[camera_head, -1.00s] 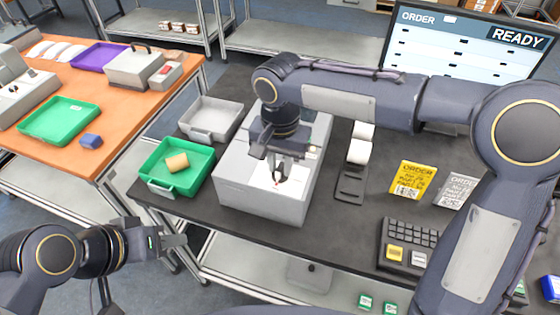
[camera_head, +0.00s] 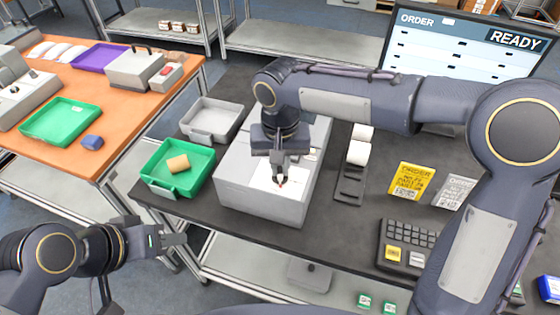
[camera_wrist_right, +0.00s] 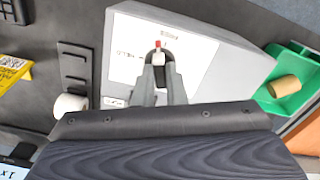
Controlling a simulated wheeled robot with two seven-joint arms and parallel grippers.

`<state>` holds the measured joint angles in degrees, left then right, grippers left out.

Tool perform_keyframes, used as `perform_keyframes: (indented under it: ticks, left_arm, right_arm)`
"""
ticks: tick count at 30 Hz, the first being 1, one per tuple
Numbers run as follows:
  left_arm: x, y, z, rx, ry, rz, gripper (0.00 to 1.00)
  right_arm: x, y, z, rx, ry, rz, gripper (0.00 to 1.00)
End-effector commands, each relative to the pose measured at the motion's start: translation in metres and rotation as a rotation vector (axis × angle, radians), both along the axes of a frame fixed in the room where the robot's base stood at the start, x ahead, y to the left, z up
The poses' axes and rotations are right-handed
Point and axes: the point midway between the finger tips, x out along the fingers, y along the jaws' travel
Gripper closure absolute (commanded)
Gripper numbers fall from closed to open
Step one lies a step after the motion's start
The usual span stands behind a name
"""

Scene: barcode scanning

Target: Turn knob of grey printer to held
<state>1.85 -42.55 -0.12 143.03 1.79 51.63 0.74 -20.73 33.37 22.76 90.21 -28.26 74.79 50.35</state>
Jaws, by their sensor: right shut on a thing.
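The grey printer (camera_head: 262,203) stands on the dark table, with a white panel on its top; it also shows in the right wrist view (camera_wrist_right: 215,50). My right gripper (camera_head: 280,182) points down at this panel. In the right wrist view its fingers (camera_wrist_right: 160,62) are closed around a small pale knob (camera_wrist_right: 159,57) with a red tip (camera_wrist_right: 158,44). The red tip points toward the small label (camera_wrist_right: 169,35) at the panel's upper edge. Another label, seemingly HELD upside down, lies left of the knob (camera_wrist_right: 123,54). My left gripper (camera_head: 182,240) is off the table's front left edge, away from the printer; its opening is unclear.
A green tray (camera_head: 205,160) with a tan block (camera_head: 178,162) and a grey tray (camera_head: 232,108) stand left of the printer. A paper-roll device (camera_head: 351,185), yellow order card (camera_head: 410,180) and keypad (camera_head: 408,234) lie right. A screen (camera_head: 470,50) reads READY.

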Motion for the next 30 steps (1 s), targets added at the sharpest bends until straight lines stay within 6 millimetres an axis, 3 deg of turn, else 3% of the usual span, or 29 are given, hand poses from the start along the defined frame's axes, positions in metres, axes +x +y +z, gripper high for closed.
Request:
perform_keyframes:
  ticks: [30]
  left_arm:
    - [0.0, 0.0, 0.028, 0.0, 0.0, 0.0, 0.64]
  right_arm:
    - [0.0, 0.0, 0.001, 0.001, 0.002, 0.947, 1.0]
